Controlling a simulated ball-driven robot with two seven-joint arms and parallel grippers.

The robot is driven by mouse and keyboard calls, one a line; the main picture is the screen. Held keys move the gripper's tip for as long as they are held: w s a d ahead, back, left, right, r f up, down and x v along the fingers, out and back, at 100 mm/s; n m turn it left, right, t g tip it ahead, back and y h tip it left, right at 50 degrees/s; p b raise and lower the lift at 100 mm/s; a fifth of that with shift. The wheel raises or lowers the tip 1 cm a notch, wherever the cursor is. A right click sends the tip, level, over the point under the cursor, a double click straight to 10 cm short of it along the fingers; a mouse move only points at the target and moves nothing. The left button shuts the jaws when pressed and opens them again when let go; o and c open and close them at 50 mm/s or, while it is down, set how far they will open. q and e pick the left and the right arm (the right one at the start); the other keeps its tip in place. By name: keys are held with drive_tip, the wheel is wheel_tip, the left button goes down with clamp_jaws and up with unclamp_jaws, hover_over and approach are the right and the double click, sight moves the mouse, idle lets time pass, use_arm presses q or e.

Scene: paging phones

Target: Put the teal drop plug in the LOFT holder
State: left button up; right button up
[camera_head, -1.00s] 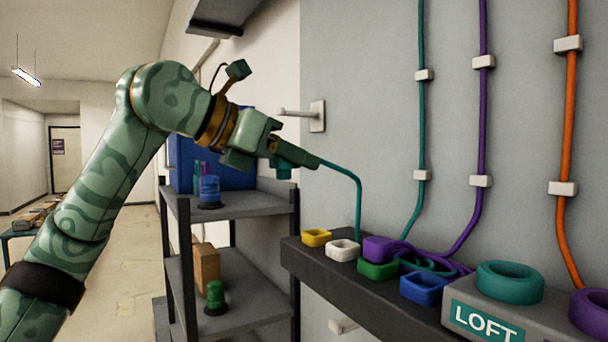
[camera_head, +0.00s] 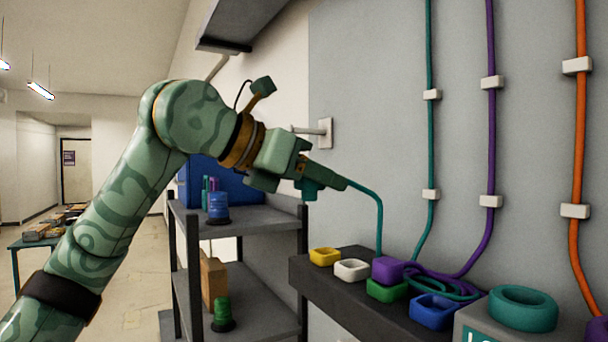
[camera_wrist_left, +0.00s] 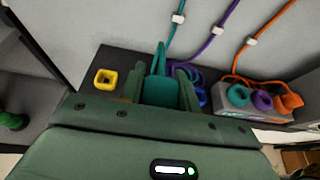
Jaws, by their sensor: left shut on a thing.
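My left gripper (camera_head: 315,180) is raised over the left part of the dark shelf, shut on the teal drop plug. The plug (camera_wrist_left: 160,92) shows between its fingers in the left wrist view; in the head view the fingers mostly hide it. A teal cable runs from the plug down to the shelf. The LOFT holder is a teal ring (camera_head: 523,308) on a grey block at the lower right, its label cut off by the frame. The ring also shows in the left wrist view (camera_wrist_left: 238,96), well to the right of the plug. My right gripper is not in view.
Yellow (camera_head: 325,256), white (camera_head: 352,270), green (camera_head: 387,290) and blue (camera_head: 433,311) holders line the dark shelf. A purple block (camera_head: 387,269) sits by the green one, beside coiled cables. A purple ring (camera_wrist_left: 262,100) neighbours the teal ring. A white peg (camera_head: 325,132) juts from the wall.

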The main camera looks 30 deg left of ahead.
use_arm(q)
drive_tip(key=s+d+b, duration=0.1)
drive_tip(key=s+d, duration=0.2)
drive_tip(key=d, duration=2.1)
drive_tip(key=shift+d, duration=0.35)
drive_tip(key=shift+w, duration=0.1)
